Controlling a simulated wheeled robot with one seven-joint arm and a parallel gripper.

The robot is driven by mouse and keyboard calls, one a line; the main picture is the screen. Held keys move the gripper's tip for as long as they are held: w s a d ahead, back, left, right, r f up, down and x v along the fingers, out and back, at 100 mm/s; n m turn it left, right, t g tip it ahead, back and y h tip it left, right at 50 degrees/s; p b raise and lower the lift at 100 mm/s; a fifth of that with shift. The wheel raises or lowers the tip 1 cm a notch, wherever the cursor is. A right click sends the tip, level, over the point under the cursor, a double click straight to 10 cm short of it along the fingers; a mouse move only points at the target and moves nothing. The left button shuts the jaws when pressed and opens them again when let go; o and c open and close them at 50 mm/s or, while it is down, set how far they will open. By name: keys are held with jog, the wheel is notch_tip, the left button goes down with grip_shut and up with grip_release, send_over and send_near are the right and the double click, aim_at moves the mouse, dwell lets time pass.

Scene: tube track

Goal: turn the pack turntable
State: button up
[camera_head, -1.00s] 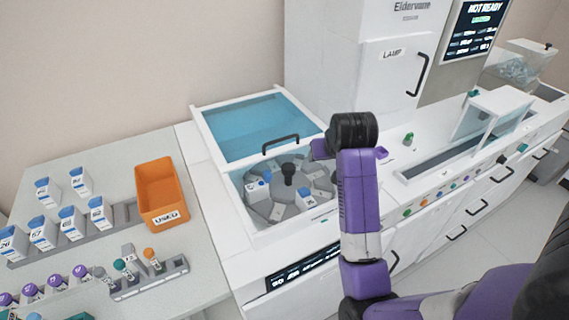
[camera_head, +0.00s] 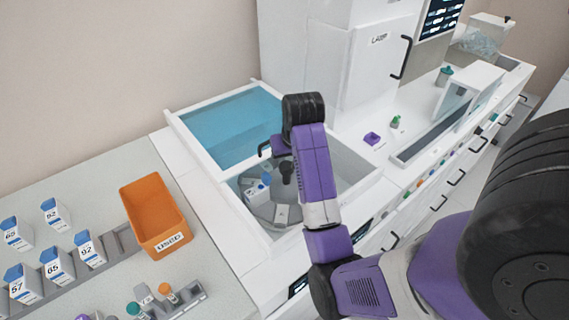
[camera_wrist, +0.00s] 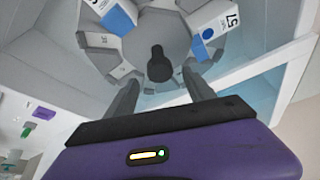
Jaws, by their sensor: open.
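The pack turntable (camera_head: 285,213) is a grey segmented disc in a white well, with a dark upright knob (camera_head: 287,173) at its middle. In the wrist view the knob (camera_wrist: 159,64) stands just beyond and between the open fingers of my gripper (camera_wrist: 164,92). I see no contact with it. Two white and blue packs sit in slots of the turntable; one pack (camera_wrist: 212,28) reads 57 and the other pack (camera_wrist: 108,12) is cut by the frame's top. In the head view my arm hides the turntable's right part and my fingers.
A blue clear lid (camera_head: 232,124) with a dark handle lies behind the well. An orange USED bin (camera_head: 155,216) and racked packs (camera_head: 57,265) stand at left. A purple piece (camera_head: 372,139) and a green-capped item (camera_head: 395,122) are on the counter at right.

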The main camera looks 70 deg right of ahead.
aim_at(287, 166)
jog(key=shift+x, duration=2)
grip_shut()
